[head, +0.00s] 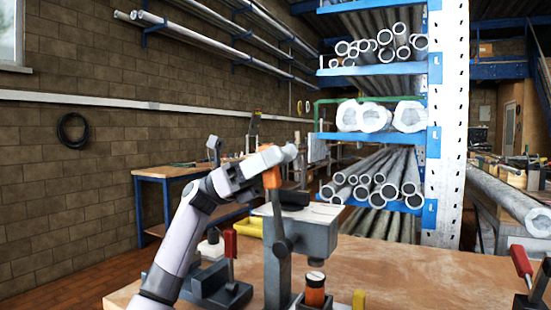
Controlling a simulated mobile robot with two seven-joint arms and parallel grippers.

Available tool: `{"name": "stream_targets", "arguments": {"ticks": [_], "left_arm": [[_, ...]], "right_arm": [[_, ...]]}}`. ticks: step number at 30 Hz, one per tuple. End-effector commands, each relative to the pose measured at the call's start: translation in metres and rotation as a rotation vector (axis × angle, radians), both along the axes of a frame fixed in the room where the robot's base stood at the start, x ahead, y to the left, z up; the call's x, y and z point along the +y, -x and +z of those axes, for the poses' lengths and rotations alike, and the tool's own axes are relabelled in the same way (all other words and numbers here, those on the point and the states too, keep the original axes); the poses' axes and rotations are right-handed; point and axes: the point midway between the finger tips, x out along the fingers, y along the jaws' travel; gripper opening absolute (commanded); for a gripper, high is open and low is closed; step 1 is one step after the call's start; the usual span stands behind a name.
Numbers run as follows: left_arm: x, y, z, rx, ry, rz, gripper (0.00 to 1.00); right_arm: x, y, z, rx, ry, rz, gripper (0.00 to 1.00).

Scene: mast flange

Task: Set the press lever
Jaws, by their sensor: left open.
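The press (318,232) is a grey machine standing on the wooden bench in front of me. Its lever (279,225) is a grey bar on the press's left side, standing nearly upright, with an orange grip (271,179) at its top. My left gripper (276,157) is open at the top of the orange grip and partly covers it. I cannot tell whether the fingers touch the grip. An orange cylinder with a dark cap (315,290) stands below the press head. My right gripper is not in view.
A clamp with a red handle (231,243) stands left of the press, and another red-handled clamp (521,261) is at the right edge. A small yellow block (359,299) is at the front. The bench (430,270) is bare right of the press.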

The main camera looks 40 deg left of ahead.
Motion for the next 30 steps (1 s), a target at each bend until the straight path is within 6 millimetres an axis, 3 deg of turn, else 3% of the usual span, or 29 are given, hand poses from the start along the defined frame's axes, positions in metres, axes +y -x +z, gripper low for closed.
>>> {"name": "stream_targets", "arguments": {"ticks": [15,30], "left_arm": [[0.057,0.013,-0.031,0.001,0.001,0.003,0.53],[0.062,0.015,-0.033,0.0,0.001,0.001,0.53]], "right_arm": [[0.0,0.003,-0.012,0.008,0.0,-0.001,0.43],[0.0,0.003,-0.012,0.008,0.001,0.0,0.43]]}}
